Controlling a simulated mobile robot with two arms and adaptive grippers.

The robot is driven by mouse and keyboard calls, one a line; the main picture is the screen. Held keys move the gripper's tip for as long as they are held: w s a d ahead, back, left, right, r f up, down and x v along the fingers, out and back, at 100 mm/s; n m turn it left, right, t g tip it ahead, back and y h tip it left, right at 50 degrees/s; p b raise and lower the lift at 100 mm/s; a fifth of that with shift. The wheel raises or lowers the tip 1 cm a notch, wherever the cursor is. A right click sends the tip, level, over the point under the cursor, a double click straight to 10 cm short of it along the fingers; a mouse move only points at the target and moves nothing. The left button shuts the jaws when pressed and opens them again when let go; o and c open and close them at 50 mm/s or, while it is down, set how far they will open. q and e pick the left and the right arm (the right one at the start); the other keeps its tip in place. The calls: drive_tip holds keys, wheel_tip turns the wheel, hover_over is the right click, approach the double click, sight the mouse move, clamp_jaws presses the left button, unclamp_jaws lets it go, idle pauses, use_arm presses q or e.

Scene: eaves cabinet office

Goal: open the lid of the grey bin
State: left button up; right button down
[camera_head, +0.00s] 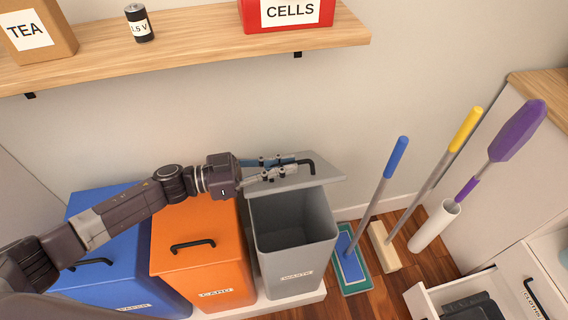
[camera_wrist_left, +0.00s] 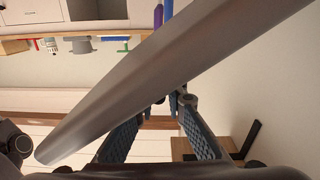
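The grey bin (camera_head: 296,251) stands at the right end of the row of bins. Its grey lid (camera_head: 325,173) is raised and tilted up toward the wall, and the bin's dark inside shows below it. My left gripper (camera_head: 290,168) is at the lid's upper side, beside its black handle (camera_head: 312,166). Its two blue-padded fingers are apart with a gap between them, seen also in the left wrist view (camera_wrist_left: 168,100). There the lid (camera_wrist_left: 150,85) crosses in front and hides part of one finger. Whether the fingers touch the lid is unclear. My right gripper is not in view.
An orange bin (camera_head: 205,255) and a blue bin (camera_head: 100,200), both lidded shut, stand left of the grey one. A mop (camera_head: 352,265) and a broom (camera_head: 384,249) lean at right. A wooden shelf (camera_head: 200,38) runs above. An open drawer (camera_head: 430,302) is at lower right.

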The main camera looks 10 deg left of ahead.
use_arm(q)
clamp_jaws()
drive_tip(key=shift+w+a+r+p, duration=0.15)
drive_tip(key=shift+w+r+p, duration=0.25)
drive_tip(key=shift+r+p, duration=0.1)
drive_tip(key=w+a+r+n, duration=0.2)
drive_tip(key=w+n, duration=0.1)
drive_tip(key=w, duration=0.3)
drive_tip(key=w+a+r+n+p, duration=0.1)
drive_tip(key=w+a+r+n, duration=0.1)
drive_tip(key=w, duration=0.4)
drive_tip(key=shift+r+n+p, duration=0.3)
drive_tip(key=shift+r+n, duration=0.5)
